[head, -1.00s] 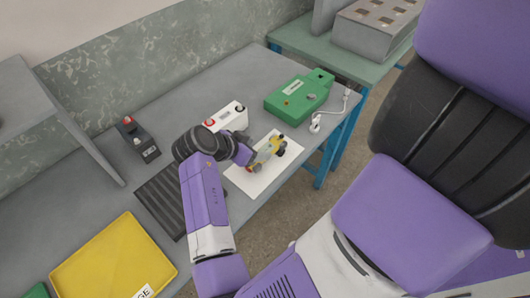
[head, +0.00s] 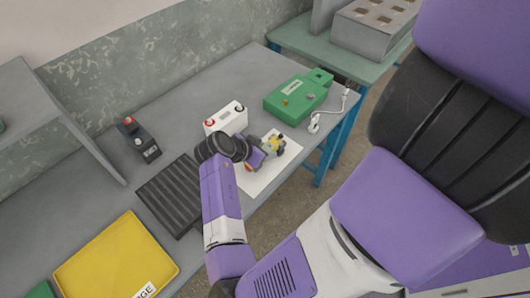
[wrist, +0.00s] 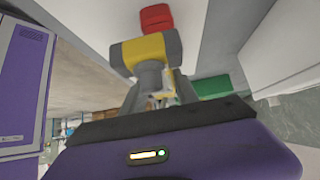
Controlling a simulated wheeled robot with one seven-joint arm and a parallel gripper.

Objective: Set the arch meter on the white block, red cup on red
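The white block (head: 226,119) stands on the bench with a red terminal at its left end and a dark one at its right. The arch meter (head: 277,144), yellow and grey with a red cup (head: 249,167), is on a white sheet in front of the block. In the wrist view the meter's yellow and grey body (wrist: 148,50) is just beyond my gripper (wrist: 158,92), with the red cup (wrist: 156,18) past it. My gripper's fingers look apart, on either side of a pale part of the meter. Contact cannot be made out.
The white sheet (head: 265,183) lies near the bench's front edge. A green box (head: 298,97) stands to the right, with a white cable (head: 315,122) beside it. A black ribbed mat (head: 172,195), a yellow tray (head: 115,262) and a small dark device (head: 139,140) are to the left.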

